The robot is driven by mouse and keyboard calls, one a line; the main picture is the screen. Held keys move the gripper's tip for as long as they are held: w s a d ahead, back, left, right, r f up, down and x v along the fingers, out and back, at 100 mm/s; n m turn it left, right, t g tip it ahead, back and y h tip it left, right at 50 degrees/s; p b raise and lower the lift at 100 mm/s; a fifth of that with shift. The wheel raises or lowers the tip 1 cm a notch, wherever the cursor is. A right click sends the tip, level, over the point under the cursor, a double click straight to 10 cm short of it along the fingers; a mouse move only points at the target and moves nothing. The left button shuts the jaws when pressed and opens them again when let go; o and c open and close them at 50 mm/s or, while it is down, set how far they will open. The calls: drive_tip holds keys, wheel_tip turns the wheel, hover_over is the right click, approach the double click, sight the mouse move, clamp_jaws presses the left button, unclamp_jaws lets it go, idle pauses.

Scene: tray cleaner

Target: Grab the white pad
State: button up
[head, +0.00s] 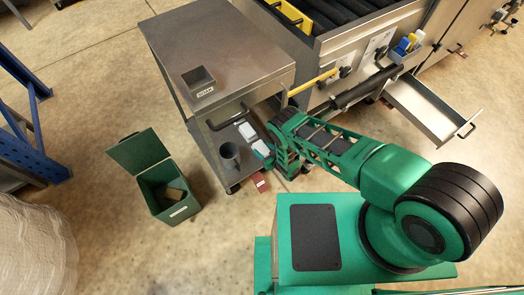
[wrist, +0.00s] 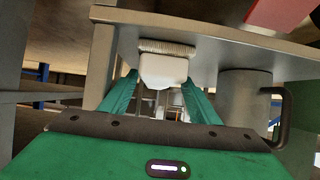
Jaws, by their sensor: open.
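The white pad (wrist: 165,70) is in the middle of the wrist view, a small white block with a grey ribbed layer along one side. My gripper (wrist: 160,82) is open, with one green finger on each side of the pad. I cannot tell whether either finger touches it. In the head view a white pad (head: 247,131) lies on the lower shelf of the metal cart (head: 215,52). My gripper is at the cart's right side there, partly hidden by my arm.
A grey cup (head: 229,155) stands on the shelf near the pad; it also shows in the wrist view (wrist: 245,95). A dark handle (head: 230,117) is close by. A green open bin (head: 180,205) stands left on the floor. The tray machine (head: 335,60) is behind right.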

drive_tip(key=shift+w, duration=0.1)
drive_tip(key=c, duration=0.9)
drive_tip(key=shift+o, duration=0.2)
drive_tip(key=shift+r, duration=0.1)
